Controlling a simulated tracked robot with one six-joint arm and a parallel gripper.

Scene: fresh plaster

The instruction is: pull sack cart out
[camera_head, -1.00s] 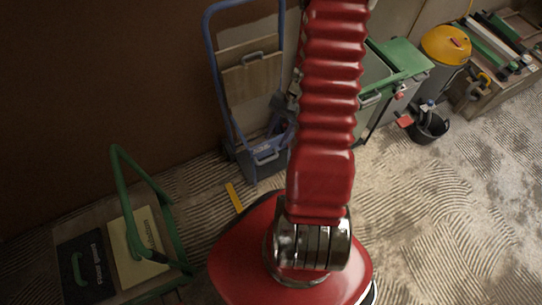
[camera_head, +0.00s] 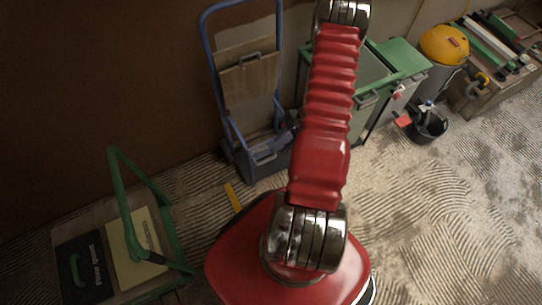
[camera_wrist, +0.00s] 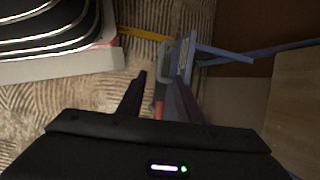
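The blue sack cart (camera_head: 207,55) stands upright against the brown wall in the head view, a brown panel across its frame. At its foot is a blue-grey box-like part with a handle (camera_head: 265,154). The wrist view shows blue cart bars (camera_wrist: 225,56) at right and a grey handle loop (camera_wrist: 163,50) near my fingertips. My gripper (camera_wrist: 160,76) is open, its two dark fingers spread. The handle appears near or between the tips; I cannot tell whether they touch it. In the head view my arm hides most of the gripper.
A yellow strip (camera_head: 233,197) lies on the ridged floor. Green-lidded bins (camera_head: 403,58), a black bucket (camera_head: 428,127) and a yellow-topped drum (camera_head: 443,45) stand at right.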

